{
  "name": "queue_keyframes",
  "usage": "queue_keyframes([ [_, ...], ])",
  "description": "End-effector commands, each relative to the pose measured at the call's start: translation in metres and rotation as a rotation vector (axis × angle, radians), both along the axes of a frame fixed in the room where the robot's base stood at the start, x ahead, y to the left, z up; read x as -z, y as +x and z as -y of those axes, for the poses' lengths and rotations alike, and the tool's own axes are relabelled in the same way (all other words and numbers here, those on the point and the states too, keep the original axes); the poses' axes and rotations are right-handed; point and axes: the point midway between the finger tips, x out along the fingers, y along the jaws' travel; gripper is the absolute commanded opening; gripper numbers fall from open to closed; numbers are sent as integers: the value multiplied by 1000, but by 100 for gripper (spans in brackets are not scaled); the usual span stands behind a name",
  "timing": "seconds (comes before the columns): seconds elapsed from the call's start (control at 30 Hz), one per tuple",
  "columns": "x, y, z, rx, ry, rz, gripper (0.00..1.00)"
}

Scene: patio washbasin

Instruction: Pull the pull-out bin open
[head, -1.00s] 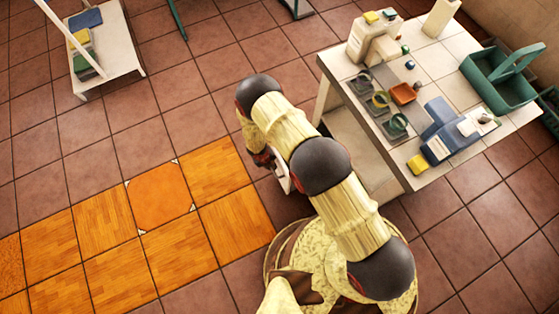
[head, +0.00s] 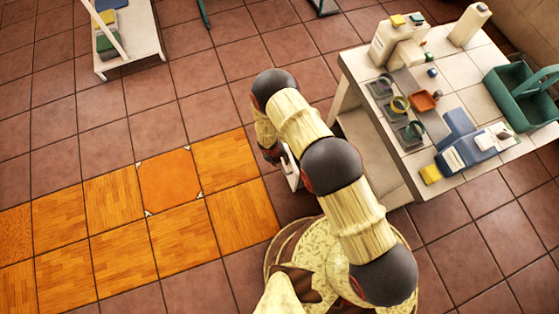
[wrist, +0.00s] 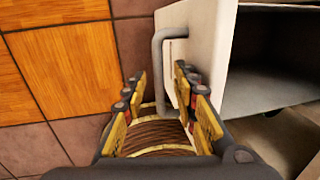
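The pull-out bin shows in the wrist view as a pale front panel (wrist: 205,35) with a grey bar handle (wrist: 158,65) on it. My gripper (wrist: 160,80) is open, its fingers standing apart on either side of the handle's lower part. I see no clear finger contact with the bar. In the head view a sliver of the pale panel (head: 291,168) shows beside my gripper (head: 274,155), left of the washbasin table. My arm hides most of the bin there, so how far it stands out is unclear.
A dark open compartment (wrist: 275,55) lies right of the panel. The washbasin table (head: 485,85) holds bottles, cups and a green basket (head: 525,100). A white rack (head: 130,45) stands at the upper left. The wood-tiled floor (head: 110,255) is clear.

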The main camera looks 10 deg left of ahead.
Motion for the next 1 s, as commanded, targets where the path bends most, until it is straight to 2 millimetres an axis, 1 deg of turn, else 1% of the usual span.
queue_keyframes([
  [0.17,-3,0,-1,0,0,0,29],
  [0.27,-12,0,-3,-1,0,1,29],
  [0.37,-28,-2,-6,-1,1,2,29],
  [0.5,-57,-4,-10,-1,1,3,29],
  [0.7,-93,-8,-16,0,1,2,29],
  [0.83,-108,-10,-18,0,0,0,29],
  [1.0,-117,-11,-20,-1,0,1,29],
])
